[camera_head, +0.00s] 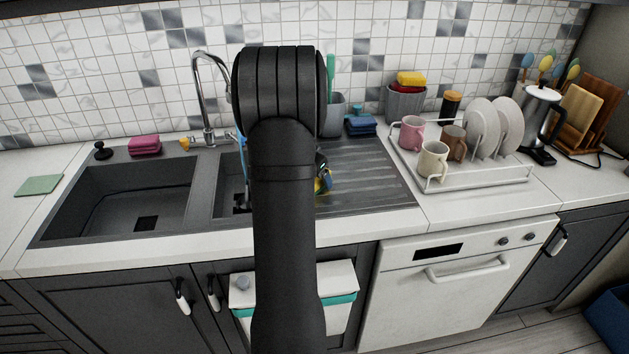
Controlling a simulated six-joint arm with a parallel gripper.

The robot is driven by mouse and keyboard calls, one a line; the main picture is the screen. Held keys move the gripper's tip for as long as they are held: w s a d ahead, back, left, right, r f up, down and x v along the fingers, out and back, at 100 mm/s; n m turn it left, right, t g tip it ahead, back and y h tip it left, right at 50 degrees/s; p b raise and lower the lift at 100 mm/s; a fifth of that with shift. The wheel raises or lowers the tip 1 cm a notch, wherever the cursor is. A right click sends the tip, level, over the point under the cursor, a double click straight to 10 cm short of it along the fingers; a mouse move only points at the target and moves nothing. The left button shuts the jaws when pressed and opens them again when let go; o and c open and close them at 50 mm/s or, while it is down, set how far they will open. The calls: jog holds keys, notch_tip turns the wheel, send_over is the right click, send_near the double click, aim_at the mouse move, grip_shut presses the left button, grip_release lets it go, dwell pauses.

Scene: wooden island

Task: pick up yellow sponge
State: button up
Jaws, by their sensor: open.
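A yellow sponge (411,78) lies on top of a red one (407,88) in a grey container (405,103) at the back of the counter, right of the sink. My black arm rises through the middle of the view. My gripper is hidden behind the arm, so its jaws do not show. A small dark, yellow and blue item (323,181) shows partly at the arm's right edge over the drainboard; I cannot tell what it is.
A white dish rack (480,178) with mugs and plates stands right of the drainboard. The sink (130,200) and faucet (207,100) are on the left. Blue sponges (361,126) and a grey cup (333,117) stand behind the drainboard. The ribbed drainboard (372,175) has free room.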

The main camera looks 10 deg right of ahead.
jog(key=shift+f, duration=0.25)
dwell(0.4)
jog(key=c, duration=1.1)
jog(key=shift+r, duration=0.1)
notch_tip(320, 180, up, 5)
jog(key=shift+f, duration=0.15)
jog(key=s+d+r, duration=0.2)
jog(key=d, duration=0.1)
jog(key=s+d+r, duration=0.2)
jog(key=s, duration=0.1)
jog(key=s+d+r, duration=0.2)
jog(key=s+d, duration=0.1)
jog(key=shift+d+r, duration=0.3)
jog(key=shift+d, duration=0.05)
jog(key=o, duration=0.5)
jog(key=c, duration=0.4)
